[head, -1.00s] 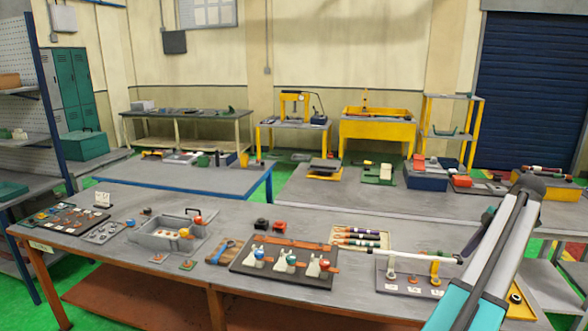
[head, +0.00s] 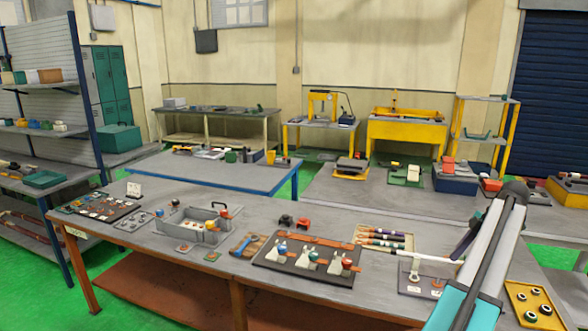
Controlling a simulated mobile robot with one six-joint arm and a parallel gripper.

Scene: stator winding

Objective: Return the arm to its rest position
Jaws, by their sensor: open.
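My arm rises from the lower right of the head view, with cyan and white links up to a dark elbow. Beyond the elbow it folds down and to the left. My gripper (head: 457,254) is the small dark end there, over the right part of the front workbench (head: 215,267). It is open, and I see nothing held in it. The jaws are small and partly hidden by my own links.
On the bench are a grey bin (head: 191,226), a dark board with several white fixtures (head: 300,263), a tray of striped rods (head: 384,237) and a yellow tray (head: 532,304). A blue-edged table (head: 215,173) stands behind. Green floor shows at left.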

